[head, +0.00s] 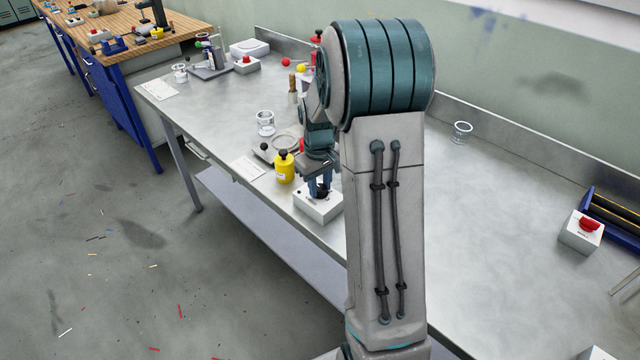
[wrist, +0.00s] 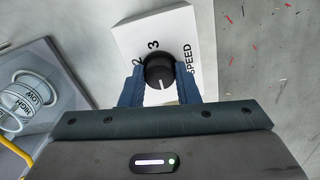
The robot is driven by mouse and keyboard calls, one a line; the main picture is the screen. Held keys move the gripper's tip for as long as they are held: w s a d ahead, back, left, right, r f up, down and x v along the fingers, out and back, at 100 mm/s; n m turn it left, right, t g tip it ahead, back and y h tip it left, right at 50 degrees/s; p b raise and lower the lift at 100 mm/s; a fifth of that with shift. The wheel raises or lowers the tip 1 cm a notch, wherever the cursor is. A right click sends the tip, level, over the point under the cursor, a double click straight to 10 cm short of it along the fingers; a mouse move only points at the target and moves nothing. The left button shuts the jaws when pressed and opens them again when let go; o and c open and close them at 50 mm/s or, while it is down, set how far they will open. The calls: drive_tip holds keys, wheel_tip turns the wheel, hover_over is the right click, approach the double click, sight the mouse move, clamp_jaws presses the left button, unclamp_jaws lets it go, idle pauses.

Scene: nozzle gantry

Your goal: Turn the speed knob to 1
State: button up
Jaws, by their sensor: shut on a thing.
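The speed knob (wrist: 158,72) is round and black, on a white box (wrist: 134,38) marked SPEED. The figures 2 and 3 show beside the knob in the wrist view. A white pointer line on the knob points down in that picture, toward my palm. The figure 1 is not visible. My gripper (wrist: 160,80) has its two blue fingers on either side of the knob, shut on it. In the head view the white box (head: 318,208) sits near the bench's front edge, with my gripper (head: 320,192) over it from above.
A yellow bottle (head: 284,168) stands just left of the box, with a glass beaker (head: 265,122) farther back. In the wrist view, a clear round vessel lettered HIGH and LOW (wrist: 32,98) is at left.

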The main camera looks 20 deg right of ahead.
sight(319, 187)
drive_tip(key=m+b, duration=0.1)
drive_tip(key=m, duration=0.4)
drive_tip(key=shift+m, duration=0.3)
drive_tip(key=m, duration=0.5)
drive_tip(key=shift+w+d+r+m, duration=0.1)
drive_tip(key=shift+m, duration=0.3)
drive_tip(key=o, duration=1)
wheel_tip(319, 187, up, 14)
drive_tip(key=shift+f, duration=0.1)
idle(0.4)
